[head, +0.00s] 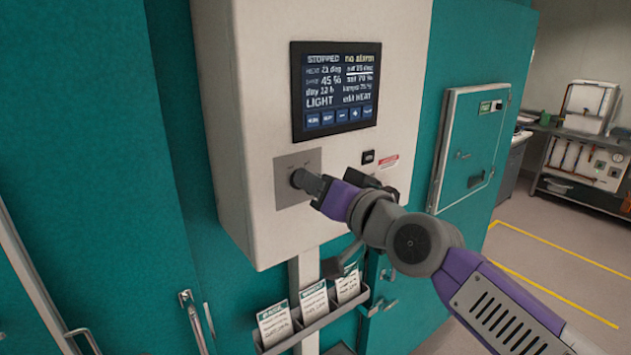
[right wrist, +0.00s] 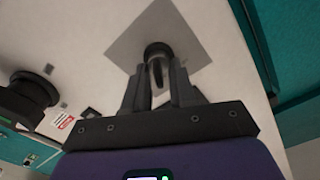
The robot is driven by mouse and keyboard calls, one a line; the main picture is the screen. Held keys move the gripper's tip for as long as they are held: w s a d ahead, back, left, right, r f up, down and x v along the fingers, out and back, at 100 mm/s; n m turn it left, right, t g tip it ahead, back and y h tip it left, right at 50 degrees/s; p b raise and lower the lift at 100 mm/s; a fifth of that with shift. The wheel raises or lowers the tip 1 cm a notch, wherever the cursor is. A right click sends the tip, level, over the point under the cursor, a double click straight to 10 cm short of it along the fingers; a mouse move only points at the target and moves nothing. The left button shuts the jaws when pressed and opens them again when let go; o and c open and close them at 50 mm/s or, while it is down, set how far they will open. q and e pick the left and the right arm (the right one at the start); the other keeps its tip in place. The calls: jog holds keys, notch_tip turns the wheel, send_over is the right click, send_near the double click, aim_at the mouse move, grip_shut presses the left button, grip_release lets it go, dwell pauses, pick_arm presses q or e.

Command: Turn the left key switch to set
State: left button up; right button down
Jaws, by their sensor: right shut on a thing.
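The left key switch is on a square grey plate (head: 283,185) low on the left of the white control box; the plate also shows in the right wrist view (right wrist: 186,22). My right gripper (head: 308,184) comes in from the right and is shut on the switch's key. In the right wrist view the two dark fingers (right wrist: 162,85) stand on either side of the key (right wrist: 157,72), in front of the round dark switch collar (right wrist: 157,50). The fingers hide most of the key, and I cannot read its position. My left gripper is not in view.
The control box (head: 235,110) carries a screen (head: 336,90) reading "STOPPED" and "no alarm". A black round knob (right wrist: 35,90) is beside my gripper. A card rack (head: 315,325) hangs below. Teal doors flank the box; floor at right is open.

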dwell(0.4)
jog(key=c, duration=1.3)
grip_release()
jog(key=shift+o, duration=0.2)
jog(key=b+v, duration=0.2)
jog(key=v, duration=0.5)
jog(key=shift+s, duration=0.2)
jog(key=shift+d, duration=0.15)
